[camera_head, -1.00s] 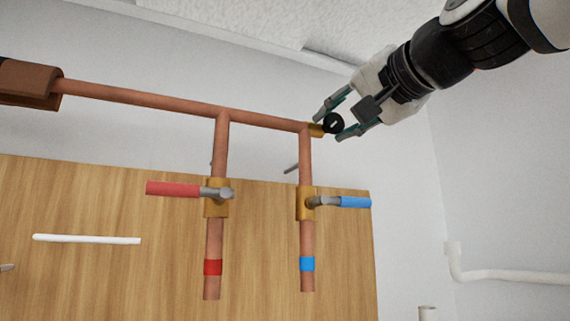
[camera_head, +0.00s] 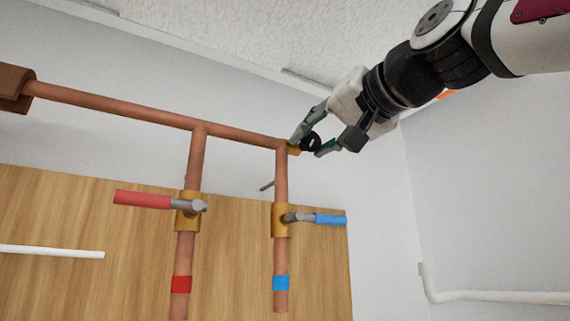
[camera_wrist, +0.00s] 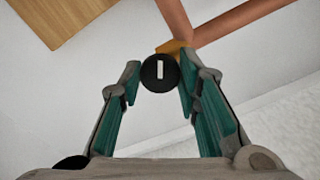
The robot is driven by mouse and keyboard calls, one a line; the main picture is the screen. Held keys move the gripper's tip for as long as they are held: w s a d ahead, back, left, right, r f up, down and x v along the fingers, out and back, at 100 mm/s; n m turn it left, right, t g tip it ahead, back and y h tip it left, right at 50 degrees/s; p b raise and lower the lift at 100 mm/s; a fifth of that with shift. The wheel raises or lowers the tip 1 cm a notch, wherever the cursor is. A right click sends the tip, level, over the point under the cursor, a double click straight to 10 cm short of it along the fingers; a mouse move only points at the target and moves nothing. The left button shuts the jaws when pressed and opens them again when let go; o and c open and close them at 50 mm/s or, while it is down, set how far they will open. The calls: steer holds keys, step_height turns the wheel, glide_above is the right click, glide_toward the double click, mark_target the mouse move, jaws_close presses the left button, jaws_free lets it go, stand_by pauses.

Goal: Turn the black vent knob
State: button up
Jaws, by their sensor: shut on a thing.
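The black vent knob (camera_head: 311,141) is a small round disc on a short brass fitting (camera_head: 293,148) at the right end of the copper pipe. In the wrist view the knob (camera_wrist: 154,83) faces me, with a white mark upright on its face. My gripper (camera_head: 308,146) is shut on the knob, with one finger on each side of it. In the wrist view my gripper (camera_wrist: 160,76) has its right finger against the knob's edge and its left finger very close to the opposite edge. In the head view the fingers partly hide the knob.
A horizontal copper pipe (camera_head: 110,106) runs left from the knob. Two branches drop from it, with a red-handled valve (camera_head: 142,199) and a blue-handled valve (camera_head: 330,219) before a wooden panel (camera_head: 90,205). A white pipe (camera_head: 490,296) is at lower right.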

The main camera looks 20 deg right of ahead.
steer(key=o, duration=1.1)
steer(key=shift+o, duration=0.2)
steer(key=s+d, duration=0.2)
steer(key=s, duration=0.9)
steer(key=shift+s+d, duration=0.15)
steer(key=shift+s, duration=0.25)
steer(key=w+a+f+n+g, duration=0.1)
steer(key=w+f+g, duration=0.1)
steer(key=f, duration=0.6)
steer(key=w+a+f+g, duration=0.1)
steer(key=w+f+g, duration=0.15)
steer(key=f, duration=0.55)
steer(key=s+f+n+g+h+p, duration=0.1)
steer(key=s+f+g, duration=0.2)
steer(key=f, duration=0.8)
steer(key=s+f+n+g+h, duration=0.1)
steer(key=s+f+g, duration=0.2)
steer(key=f, duration=0.9)
steer(key=s+f+g+h+p, duration=0.1)
steer(key=s+f+g, duration=0.2)
steer(key=f, duration=0.9)
steer(key=shift+s+n+p, duration=0.3)
steer(key=shift+s+n, duration=0.1)
steer(key=shift+s, duration=0.05)
